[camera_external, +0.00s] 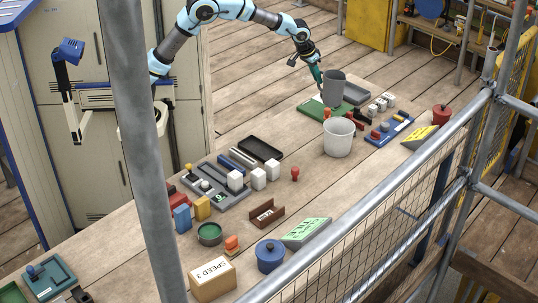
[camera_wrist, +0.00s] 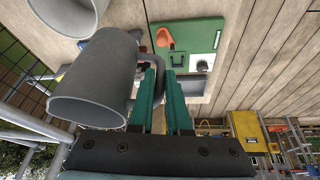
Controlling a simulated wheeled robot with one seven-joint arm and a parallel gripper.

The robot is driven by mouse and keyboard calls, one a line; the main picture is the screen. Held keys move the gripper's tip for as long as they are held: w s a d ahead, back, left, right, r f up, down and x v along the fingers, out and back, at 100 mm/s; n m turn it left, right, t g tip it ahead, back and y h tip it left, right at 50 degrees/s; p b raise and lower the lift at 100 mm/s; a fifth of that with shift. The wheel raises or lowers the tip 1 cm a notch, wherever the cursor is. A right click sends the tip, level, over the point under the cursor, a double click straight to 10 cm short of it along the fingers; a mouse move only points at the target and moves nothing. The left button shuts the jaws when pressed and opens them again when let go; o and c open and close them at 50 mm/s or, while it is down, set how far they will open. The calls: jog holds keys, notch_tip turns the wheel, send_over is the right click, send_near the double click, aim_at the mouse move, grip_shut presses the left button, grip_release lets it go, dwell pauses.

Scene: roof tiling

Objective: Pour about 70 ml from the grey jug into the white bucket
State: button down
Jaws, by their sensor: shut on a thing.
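The grey jug (camera_external: 333,90) is held in the air above the far part of the bench, just behind the white bucket (camera_external: 338,138). It looks about upright. My gripper (camera_external: 318,78) is at its left side, and in the wrist view my teal fingers (camera_wrist: 162,98) are shut on the handle of the jug (camera_wrist: 92,85). The white bucket stands upright on the bench, apart from the jug; it also shows at the upper left of the wrist view (camera_wrist: 66,14). The contents of the jug and bucket cannot be made out.
A green board (camera_external: 318,109) lies under the jug, with a grey tray (camera_external: 355,93) behind it. White blocks (camera_external: 375,108) and a blue tray (camera_external: 388,131) lie right of the bucket. A railing (camera_external: 420,170) runs along the near side. Bench left of the bucket is partly clear.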

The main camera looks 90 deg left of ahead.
jog(key=s+a+f, duration=0.1)
jog(key=a+f, duration=0.2)
jog(key=f, duration=0.4)
jog(key=shift+a, duration=0.25)
jog(key=shift+d+y, duration=0.2)
jog(key=shift+y, duration=0.1)
